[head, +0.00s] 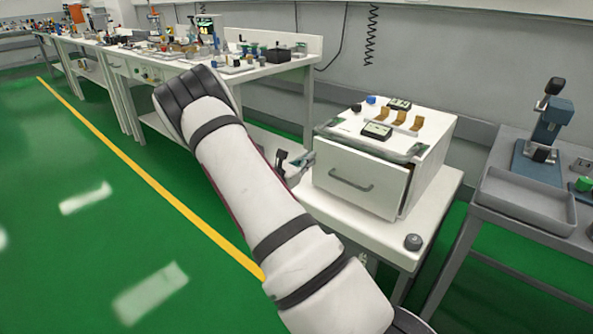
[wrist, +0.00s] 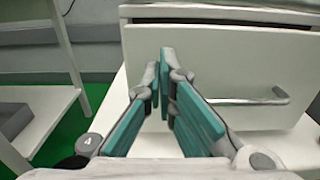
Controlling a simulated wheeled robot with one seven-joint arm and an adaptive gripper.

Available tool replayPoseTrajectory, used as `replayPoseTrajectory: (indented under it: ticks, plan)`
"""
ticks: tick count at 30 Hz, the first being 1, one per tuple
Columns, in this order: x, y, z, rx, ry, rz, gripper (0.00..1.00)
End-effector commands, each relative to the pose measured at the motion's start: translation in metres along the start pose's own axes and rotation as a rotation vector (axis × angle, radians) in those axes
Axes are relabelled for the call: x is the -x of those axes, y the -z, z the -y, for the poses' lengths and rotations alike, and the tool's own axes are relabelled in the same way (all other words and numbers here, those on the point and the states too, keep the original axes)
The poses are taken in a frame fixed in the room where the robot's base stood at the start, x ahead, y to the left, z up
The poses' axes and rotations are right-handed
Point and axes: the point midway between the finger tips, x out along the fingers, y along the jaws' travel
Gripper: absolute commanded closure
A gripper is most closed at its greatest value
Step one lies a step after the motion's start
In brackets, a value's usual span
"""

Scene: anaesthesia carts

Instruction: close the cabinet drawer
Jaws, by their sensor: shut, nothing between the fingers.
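The white cabinet (head: 425,150) stands on a small white table in the head view. Its drawer (head: 352,178), with a grey bar handle (head: 352,181), stands a little out from the body, with a dark gap along its right side. In the wrist view the drawer front (wrist: 215,60) fills the upper middle, and its handle (wrist: 240,101) is right of the fingers. My gripper (head: 306,160) is beside the left edge of the drawer front. In the wrist view my gripper (wrist: 165,75) is shut and empty, its teal fingers pointing at the front. I cannot tell whether they touch it.
A grey round knob (head: 413,242) sits on the small table's front corner. Small devices lie on the cabinet top. A grey cart (head: 520,215) with a tray stands to the right. A long bench (head: 250,72) runs behind on the left. Green floor (head: 90,250) is free at left.

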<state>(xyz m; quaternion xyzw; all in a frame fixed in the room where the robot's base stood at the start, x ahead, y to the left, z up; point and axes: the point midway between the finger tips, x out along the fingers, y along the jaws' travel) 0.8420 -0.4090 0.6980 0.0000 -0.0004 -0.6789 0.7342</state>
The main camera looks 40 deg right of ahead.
Motion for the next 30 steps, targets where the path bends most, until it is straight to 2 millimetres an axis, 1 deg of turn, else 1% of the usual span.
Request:
replayPoseTrajectory:
  ticks: [1,3,6,9,14,24,26,30]
  plan:
    - [-0.011,0.002,0.001,-0.003,0.003,0.001,1.0]
    - [-0.022,0.002,0.001,-0.002,0.002,0.001,1.0]
    - [-0.035,0.002,0.0,-0.001,0.001,0.0,1.0]
    - [-0.044,0.002,0.0,-0.001,0.002,0.0,1.0]
    - [-0.05,0.0,0.0,0.0,-0.001,0.0,1.0]
    - [-0.052,0.0,0.0,0.001,0.0,0.0,1.0]
    - [-0.059,0.0,0.0,0.001,0.001,0.0,1.0]
    - [-0.085,-0.001,0.001,0.001,0.002,0.002,1.0]
